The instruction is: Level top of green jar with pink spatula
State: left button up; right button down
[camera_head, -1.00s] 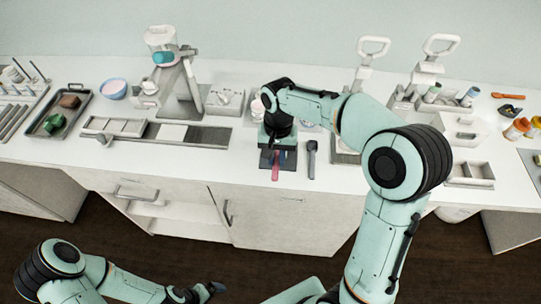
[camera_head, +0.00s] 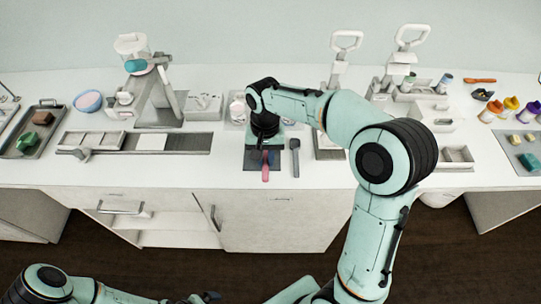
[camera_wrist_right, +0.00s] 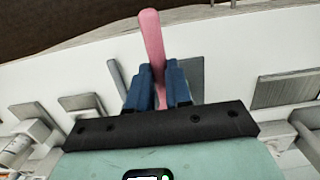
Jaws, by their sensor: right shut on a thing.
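The pink spatula (camera_head: 265,172) is at the front edge of a dark mat on the counter. My right gripper (camera_head: 265,156) points down over it and is shut on it. In the right wrist view the spatula's handle (camera_wrist_right: 152,35) sticks out beyond the two blue fingers (camera_wrist_right: 163,78), which hold it from both sides. I cannot tell whether it is clear of the mat. My left gripper (camera_head: 206,297) barely shows at the bottom edge, and its jaws cannot be made out. I cannot make out the green jar for certain.
A grey spoon-like tool (camera_head: 295,158) lies just right of the spatula. A long grey rail unit (camera_head: 187,142) is to the left, a lever press (camera_head: 335,70) to the right. The counter's front strip is clear.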

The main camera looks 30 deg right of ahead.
pick_arm(q)
jog(key=shift+w+r+p, duration=0.9)
jog(key=shift+w+r, duration=0.4)
jog(key=shift+w, duration=0.15)
pick_arm(e)
jog(key=w+a+r, duration=0.2)
jog(key=a+r, duration=0.2)
jog(key=r, duration=0.1)
jog(key=shift+w+a, duration=0.15)
jog(key=shift+w, duration=0.15)
